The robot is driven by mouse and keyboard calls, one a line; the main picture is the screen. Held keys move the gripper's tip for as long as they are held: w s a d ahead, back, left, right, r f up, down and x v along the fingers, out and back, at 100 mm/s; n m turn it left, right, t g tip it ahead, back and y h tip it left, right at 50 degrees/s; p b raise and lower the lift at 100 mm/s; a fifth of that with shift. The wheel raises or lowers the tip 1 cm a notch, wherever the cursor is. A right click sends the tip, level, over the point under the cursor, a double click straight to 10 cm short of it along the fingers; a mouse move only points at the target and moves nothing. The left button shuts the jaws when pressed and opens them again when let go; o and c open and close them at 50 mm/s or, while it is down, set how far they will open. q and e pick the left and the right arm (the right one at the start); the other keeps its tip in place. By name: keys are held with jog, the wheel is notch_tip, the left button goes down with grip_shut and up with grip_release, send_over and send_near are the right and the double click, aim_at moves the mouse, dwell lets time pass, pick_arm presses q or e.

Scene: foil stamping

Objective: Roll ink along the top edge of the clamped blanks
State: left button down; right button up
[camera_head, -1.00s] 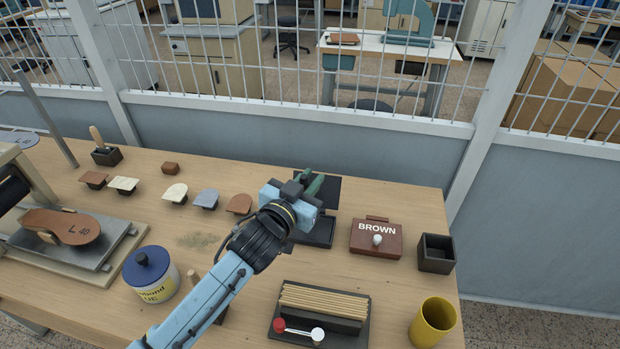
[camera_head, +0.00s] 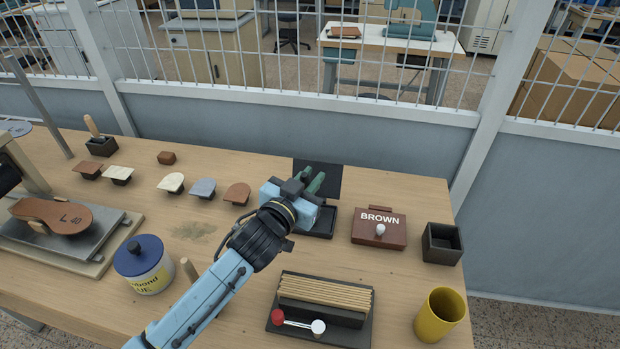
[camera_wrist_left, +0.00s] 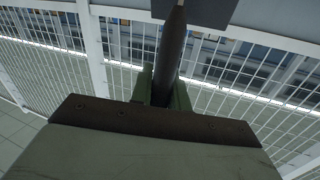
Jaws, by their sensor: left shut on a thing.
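The blanks (camera_head: 325,291) are a stack of tan strips standing on edge in a dark clamp block (camera_head: 345,337) at the front middle of the table. A lever with a red knob (camera_head: 277,317) and a white knob (camera_head: 318,327) lies at the clamp's front. My left gripper (camera_head: 316,184) is over an open black ink pad (camera_head: 322,224), behind the clamp. In the left wrist view my left gripper (camera_wrist_left: 163,88) is shut on a dark rod-like handle (camera_wrist_left: 171,50); its far end and any roller are not clear. My right gripper is not in view.
A brown box marked BROWN (camera_head: 379,233), a black open box (camera_head: 442,243) and a yellow cup (camera_head: 440,314) stand to the right. A blue-lidded glue jar (camera_head: 144,264) stands left of my arm. Several leather samples (camera_head: 171,183) lie behind. A mesh fence rises beyond the table.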

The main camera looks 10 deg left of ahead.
pick_arm(q)
jog(key=shift+f+b, duration=0.45)
jog(key=shift+f, duration=0.25)
dwell(1.0)
notch_tip(320, 180, up, 7)
jog(key=p, duration=0.7)
jog(key=shift+r, duration=0.1)
dwell(0.7)
